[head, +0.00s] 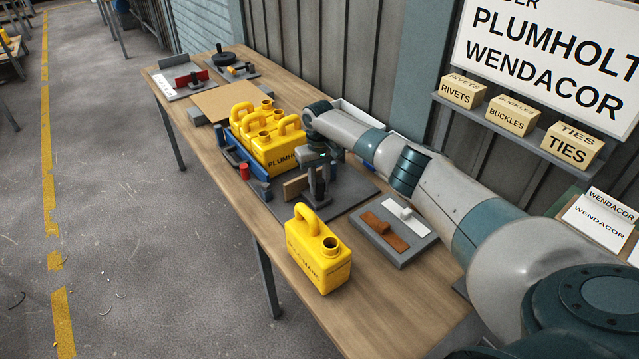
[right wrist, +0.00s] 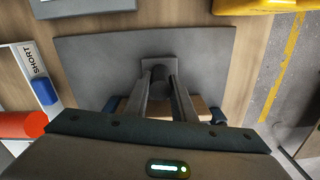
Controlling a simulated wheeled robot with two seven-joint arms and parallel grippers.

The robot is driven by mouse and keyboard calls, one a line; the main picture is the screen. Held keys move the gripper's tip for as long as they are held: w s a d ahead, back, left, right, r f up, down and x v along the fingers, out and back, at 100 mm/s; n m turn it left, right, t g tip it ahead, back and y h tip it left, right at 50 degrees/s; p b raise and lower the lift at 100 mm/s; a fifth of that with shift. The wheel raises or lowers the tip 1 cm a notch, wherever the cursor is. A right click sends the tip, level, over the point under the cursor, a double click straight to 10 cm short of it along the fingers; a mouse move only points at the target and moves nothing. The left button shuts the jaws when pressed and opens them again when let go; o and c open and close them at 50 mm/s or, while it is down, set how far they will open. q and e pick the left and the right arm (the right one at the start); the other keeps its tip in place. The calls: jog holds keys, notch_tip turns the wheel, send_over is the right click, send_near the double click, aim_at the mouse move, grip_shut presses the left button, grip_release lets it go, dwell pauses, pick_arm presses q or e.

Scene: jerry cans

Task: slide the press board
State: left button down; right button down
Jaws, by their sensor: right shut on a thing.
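The press board (head: 296,187) is a brown wooden board standing upright on a dark grey base plate (head: 352,190), beside the row of yellow jerry cans (head: 275,155). Its wood also shows in the right wrist view (right wrist: 203,106), partly hidden behind my gripper. My right gripper (head: 319,182) points down at the board. In the right wrist view its two fingers (right wrist: 160,82) are closed on a dark round handle, which looks to be the board's. The cans stand close together in a blue-edged holder (head: 256,183). My left gripper is not in view.
A single yellow jerry can (head: 318,262) stands apart near the table's front edge. A grey tray (head: 396,235) with a white and a brown piece lies right of the plate. A tan board (head: 226,101) lies farther back.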

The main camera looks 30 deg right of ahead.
jog(key=shift+s+d+r, duration=0.1)
jog(key=shift+s+r, duration=0.05)
jog(key=shift+s, duration=0.2)
jog(key=shift+w, duration=0.2)
jog(key=c, duration=1.5)
grip_release()
pick_arm(q)
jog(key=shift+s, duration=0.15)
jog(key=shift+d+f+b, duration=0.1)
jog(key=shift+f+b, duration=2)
jog(key=shift+b, duration=0.05)
pick_arm(e)
jog(key=shift+s+r, duration=0.1)
jog(key=shift+r, duration=8.55)
